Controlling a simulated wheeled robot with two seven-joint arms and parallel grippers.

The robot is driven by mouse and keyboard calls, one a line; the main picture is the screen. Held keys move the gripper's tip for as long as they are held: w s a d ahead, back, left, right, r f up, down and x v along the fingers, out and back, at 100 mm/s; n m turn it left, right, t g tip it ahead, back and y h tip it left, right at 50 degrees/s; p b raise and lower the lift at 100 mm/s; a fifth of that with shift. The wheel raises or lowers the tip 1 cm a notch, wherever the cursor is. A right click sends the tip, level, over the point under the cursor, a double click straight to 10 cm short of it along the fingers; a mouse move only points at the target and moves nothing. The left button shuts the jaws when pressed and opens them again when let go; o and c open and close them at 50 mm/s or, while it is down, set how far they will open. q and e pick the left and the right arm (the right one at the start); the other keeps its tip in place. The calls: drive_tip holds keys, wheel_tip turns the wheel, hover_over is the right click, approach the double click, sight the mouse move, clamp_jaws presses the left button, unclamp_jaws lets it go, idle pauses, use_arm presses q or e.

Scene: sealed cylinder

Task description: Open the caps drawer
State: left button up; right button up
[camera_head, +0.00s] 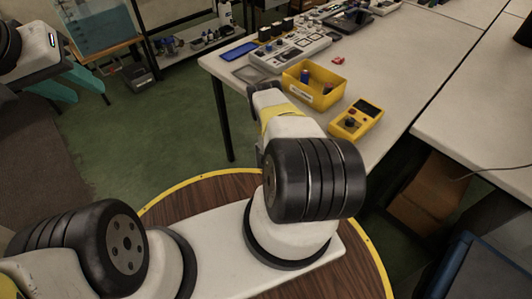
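I cannot make out a caps drawer in this view. My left gripper (90,96) is at the upper left, its two teal fingers apart with nothing visible between them. It hangs over the floor, well to the left of the workbench. Another of my arms crosses the middle, with a yellow band and a dark end near the bench's left edge; no gripper fingers show on it.
The grey workbench (425,55) holds a labelled yellow bin (329,98) with small cylinders, a yellow control box (355,120) and several devices. A brown box (430,190) is beneath the right-hand table (490,110). Green floor (180,130) is open left of the bench.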

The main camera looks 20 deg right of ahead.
clamp_jaws()
idle(1.3)
